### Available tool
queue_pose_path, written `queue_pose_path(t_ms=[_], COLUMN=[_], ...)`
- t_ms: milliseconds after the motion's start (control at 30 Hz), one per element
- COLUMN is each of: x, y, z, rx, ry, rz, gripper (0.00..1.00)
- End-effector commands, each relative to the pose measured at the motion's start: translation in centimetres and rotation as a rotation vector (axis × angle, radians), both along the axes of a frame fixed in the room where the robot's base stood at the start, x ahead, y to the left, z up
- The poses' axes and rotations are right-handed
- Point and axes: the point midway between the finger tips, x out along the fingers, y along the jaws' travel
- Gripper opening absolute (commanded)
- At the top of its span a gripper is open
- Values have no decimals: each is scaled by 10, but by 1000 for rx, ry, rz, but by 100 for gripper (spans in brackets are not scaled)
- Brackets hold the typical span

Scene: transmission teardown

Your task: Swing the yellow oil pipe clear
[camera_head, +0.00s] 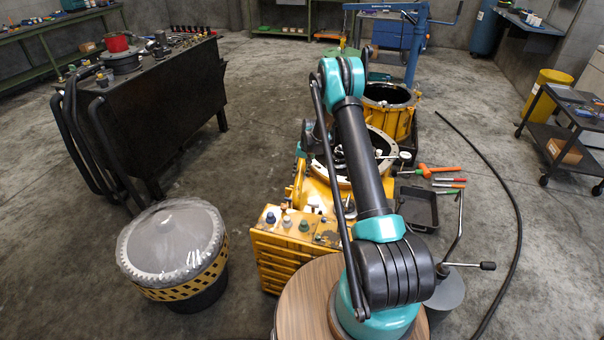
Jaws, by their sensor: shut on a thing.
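The yellow transmission housing (315,190) stands in the middle, with an open round top. My gripper (337,156) shows only as a small dark shape over this opening, mostly hidden by my own arm. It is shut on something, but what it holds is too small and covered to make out. I cannot pick out the yellow oil pipe from the yellow housing. The teal wrist of my arm is at the left side of the housing.
A second yellow housing (388,105) stands behind. A black tray (417,208) and several tools lie to the right. A black hose (507,190) curves over the floor. A drum with a clear cover (170,245) and a black bench (160,110) stand left. Floor between is clear.

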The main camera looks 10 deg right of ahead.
Motion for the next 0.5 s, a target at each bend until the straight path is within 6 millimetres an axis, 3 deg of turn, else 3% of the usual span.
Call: queue_pose_path(t_ms=[500], x=[1], y=[62], z=[0], rx=[1], ry=[1], rz=[411], gripper=[0])
